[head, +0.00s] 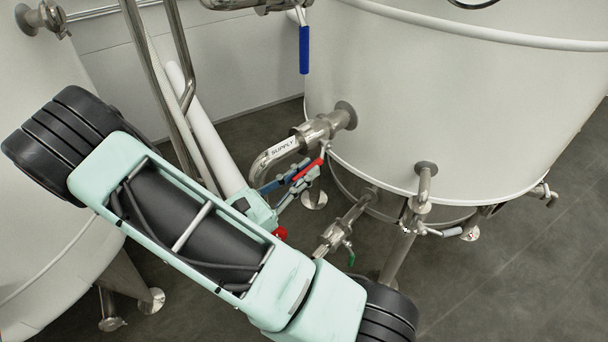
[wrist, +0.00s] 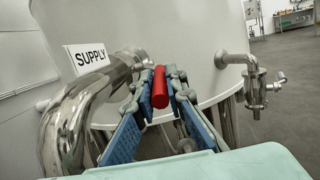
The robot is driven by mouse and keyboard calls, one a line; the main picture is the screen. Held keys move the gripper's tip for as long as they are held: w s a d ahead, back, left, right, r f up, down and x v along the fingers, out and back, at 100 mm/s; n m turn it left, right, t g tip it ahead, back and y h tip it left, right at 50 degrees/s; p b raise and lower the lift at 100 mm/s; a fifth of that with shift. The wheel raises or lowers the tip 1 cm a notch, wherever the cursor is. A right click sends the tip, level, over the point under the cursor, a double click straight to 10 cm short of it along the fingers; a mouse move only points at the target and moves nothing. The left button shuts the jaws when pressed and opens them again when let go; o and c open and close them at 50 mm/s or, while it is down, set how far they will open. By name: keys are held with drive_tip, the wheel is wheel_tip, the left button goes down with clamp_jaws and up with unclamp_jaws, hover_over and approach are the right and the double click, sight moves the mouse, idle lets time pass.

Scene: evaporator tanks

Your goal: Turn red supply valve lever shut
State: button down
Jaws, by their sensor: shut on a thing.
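The red supply valve lever (head: 307,171) sits beside the steel pipe labelled SUPPLY (head: 284,147), low on the front of the white tank. In the wrist view the red lever (wrist: 160,88) stands between the blue finger pads of my gripper (wrist: 161,96). My gripper (head: 302,178) is shut on the lever near its end. The SUPPLY pipe (wrist: 75,122) curves down at the left of the wrist view. The valve body behind the lever is partly hidden by my fingers.
The white tank (head: 450,110) fills the right side. A blue-handled lever (head: 304,50) hangs above. A green-handled valve (head: 337,232) is just below my gripper, and a steel outlet valve (head: 421,206) is to its right. Another tank (head: 45,225) stands at the left.

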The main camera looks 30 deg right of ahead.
drive_tip(key=shift+d+f+h+b, duration=0.25)
drive_tip(key=shift+f+h+b, duration=0.75)
drive_tip(key=shift+h+b, duration=0.25)
drive_tip(key=shift+r, duration=0.1)
drive_tip(key=c, duration=2)
unclamp_jaws()
drive_tip(key=shift+o, duration=0.2)
drive_tip(key=v, duration=1.2)
